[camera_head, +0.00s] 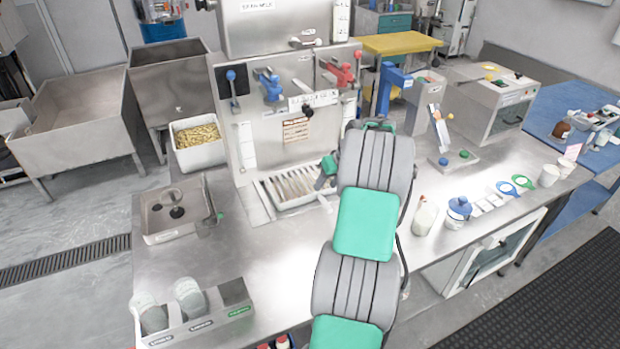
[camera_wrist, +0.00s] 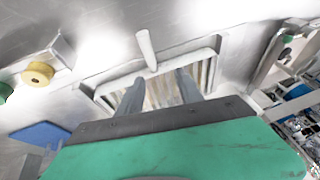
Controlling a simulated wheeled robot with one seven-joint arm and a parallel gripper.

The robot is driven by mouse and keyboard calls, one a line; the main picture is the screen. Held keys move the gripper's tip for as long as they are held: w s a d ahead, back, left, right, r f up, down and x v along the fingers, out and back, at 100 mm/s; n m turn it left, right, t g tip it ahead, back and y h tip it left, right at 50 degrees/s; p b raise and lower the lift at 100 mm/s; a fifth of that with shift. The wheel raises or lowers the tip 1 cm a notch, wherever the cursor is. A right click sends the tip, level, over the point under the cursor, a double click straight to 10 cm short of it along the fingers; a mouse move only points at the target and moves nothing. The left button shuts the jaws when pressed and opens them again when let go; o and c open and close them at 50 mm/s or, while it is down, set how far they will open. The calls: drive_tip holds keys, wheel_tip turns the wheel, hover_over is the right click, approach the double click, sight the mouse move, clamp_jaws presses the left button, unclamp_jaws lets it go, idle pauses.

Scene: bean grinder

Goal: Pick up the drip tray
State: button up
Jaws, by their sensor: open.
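The drip tray (camera_head: 272,193) is a shallow, pale-rimmed tray with a slatted inside, on the steel counter in front of the machine. My arm hides its right part in the head view. In the wrist view the tray (camera_wrist: 104,92) lies tilted across the middle, with a pale rod-like handle (camera_wrist: 146,48) sticking out from its upper edge. My gripper (camera_wrist: 159,76) is open, its two grey fingers apart and overlapping the slats in the picture. In the head view the arm mostly hides the gripper.
The steel machine (camera_head: 285,70) with blue and red levers stands behind the tray. A sink box (camera_head: 160,232) is at left, a holder with cups (camera_head: 205,322) at front left. A white bottle (camera_head: 424,217) and blue-lidded jar (camera_head: 457,212) stand right. The counter's left middle is clear.

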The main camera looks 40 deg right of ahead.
sight(322, 196)
drive_tip(key=p+x, duration=0.1)
drive_tip(key=x, duration=0.1)
drive_tip(key=p+x, duration=0.1)
drive_tip(key=x, duration=0.2)
drive_tip(key=s+d+x, duration=0.1)
drive_tip(key=x, duration=0.2)
drive_tip(key=shift+d+f+p, duration=0.1)
drive_tip(key=shift+f+p, duration=0.3)
clamp_jaws()
drive_tip(key=shift+w+r, duration=0.1)
drive_tip(key=shift+r, duration=0.05)
idle(0.7)
